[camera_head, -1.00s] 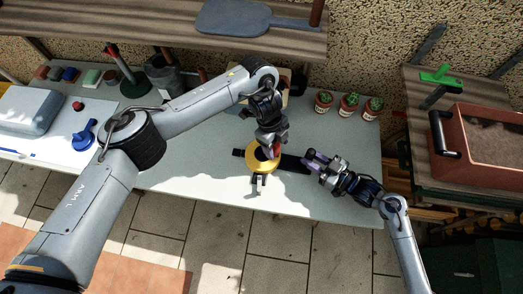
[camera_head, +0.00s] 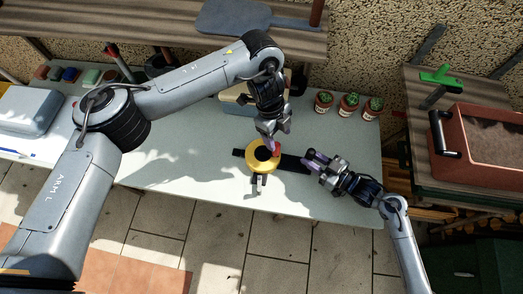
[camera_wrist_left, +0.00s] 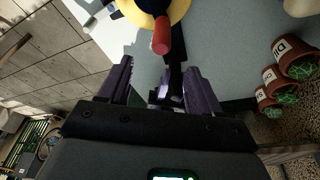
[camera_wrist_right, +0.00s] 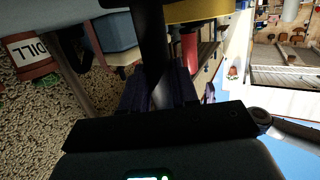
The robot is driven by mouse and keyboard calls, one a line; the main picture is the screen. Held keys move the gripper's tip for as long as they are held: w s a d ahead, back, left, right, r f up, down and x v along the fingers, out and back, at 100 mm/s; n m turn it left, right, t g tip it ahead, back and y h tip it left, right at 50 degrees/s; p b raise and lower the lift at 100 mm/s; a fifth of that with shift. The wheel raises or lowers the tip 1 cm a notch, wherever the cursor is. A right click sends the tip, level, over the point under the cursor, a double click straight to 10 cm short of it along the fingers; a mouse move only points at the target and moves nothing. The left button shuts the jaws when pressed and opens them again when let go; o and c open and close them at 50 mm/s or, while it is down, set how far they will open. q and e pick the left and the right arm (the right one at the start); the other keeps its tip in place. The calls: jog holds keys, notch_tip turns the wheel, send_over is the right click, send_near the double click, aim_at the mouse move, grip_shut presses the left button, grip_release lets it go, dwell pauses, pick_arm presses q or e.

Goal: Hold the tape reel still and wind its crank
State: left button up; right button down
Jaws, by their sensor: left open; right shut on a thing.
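The tape reel (camera_head: 257,168) is a yellow disc with a black hub, standing on the pale table. Its red crank knob (camera_head: 276,148) is at the hub's right; it shows larger in the left wrist view (camera_wrist_left: 161,36). A black bar (camera_head: 292,162) runs out from the reel to the right. My right gripper (camera_head: 312,160) is shut on this bar, which passes between its fingers in the right wrist view (camera_wrist_right: 153,45). My left gripper (camera_head: 269,138) is open and empty, just behind the knob; the left wrist view shows the knob beyond the parted fingers (camera_wrist_left: 157,72).
Several small potted plants (camera_head: 348,104) stand at the table's back right. A grey-blue case (camera_head: 28,108) lies at the left. A wooden shelf (camera_head: 165,38) overhangs the back. A reddish planter box (camera_head: 485,145) stands right of the table.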

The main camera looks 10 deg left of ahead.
pick_arm(q)
jog(key=shift+r, duration=0.25)
jog(key=v, duration=1.2)
jog(key=shift+f, duration=0.1)
pick_arm(e)
jog(key=c, duration=0.8)
grip_release()
